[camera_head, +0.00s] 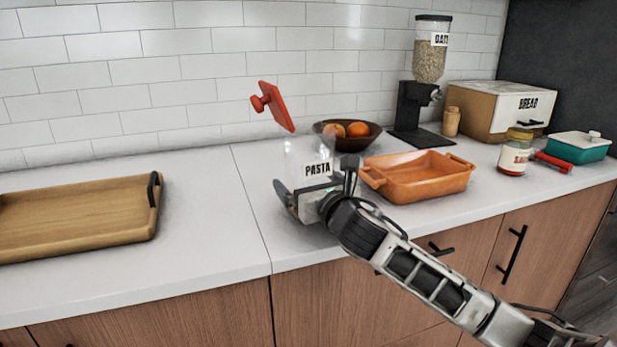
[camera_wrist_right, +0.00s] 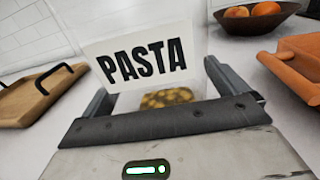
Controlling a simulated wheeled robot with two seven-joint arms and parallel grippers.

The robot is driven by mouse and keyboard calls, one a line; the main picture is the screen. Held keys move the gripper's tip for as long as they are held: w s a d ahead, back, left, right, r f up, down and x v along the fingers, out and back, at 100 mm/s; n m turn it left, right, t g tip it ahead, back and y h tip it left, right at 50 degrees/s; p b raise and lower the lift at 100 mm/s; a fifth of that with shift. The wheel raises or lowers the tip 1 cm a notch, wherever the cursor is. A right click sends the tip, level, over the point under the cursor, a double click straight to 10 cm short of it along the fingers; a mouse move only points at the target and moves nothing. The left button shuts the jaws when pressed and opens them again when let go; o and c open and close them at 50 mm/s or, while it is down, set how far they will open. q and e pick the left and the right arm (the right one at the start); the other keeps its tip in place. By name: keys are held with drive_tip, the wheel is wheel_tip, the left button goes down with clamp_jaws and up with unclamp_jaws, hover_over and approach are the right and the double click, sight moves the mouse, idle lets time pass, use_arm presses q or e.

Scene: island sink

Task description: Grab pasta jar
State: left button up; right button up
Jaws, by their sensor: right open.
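The pasta jar (camera_head: 310,152) is clear, with a white PASTA label, and stands on the white counter behind my right gripper (camera_head: 305,195). A red lid-like piece with a knob (camera_head: 274,106) shows steeply tilted above the jar's upper left; I cannot tell whether it touches the jar. In the right wrist view the jar's label (camera_wrist_right: 143,60) is close ahead, with some pasta (camera_wrist_right: 167,97) visible below it. My right gripper (camera_wrist_right: 165,88) is open there, its fingers to either side of the jar's lower part. Contact is unclear. My left gripper is not in view.
An orange baking dish (camera_head: 420,185) is close right of the jar, and a fruit bowl (camera_head: 360,143) is behind. A wooden tray (camera_head: 80,245) lies at left. An oats dispenser (camera_head: 415,125), bread box (camera_head: 490,115) and red-labelled jar (camera_head: 515,155) stand further right. Counter left of the jar is clear.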

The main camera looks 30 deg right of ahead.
drive_tip(key=c, duration=1)
drive_tip(key=shift+r, duration=0.1)
drive_tip(key=c, duration=0.4)
drive_tip(key=shift+r, duration=0.1)
drive_tip(key=shift+c, duration=0.2)
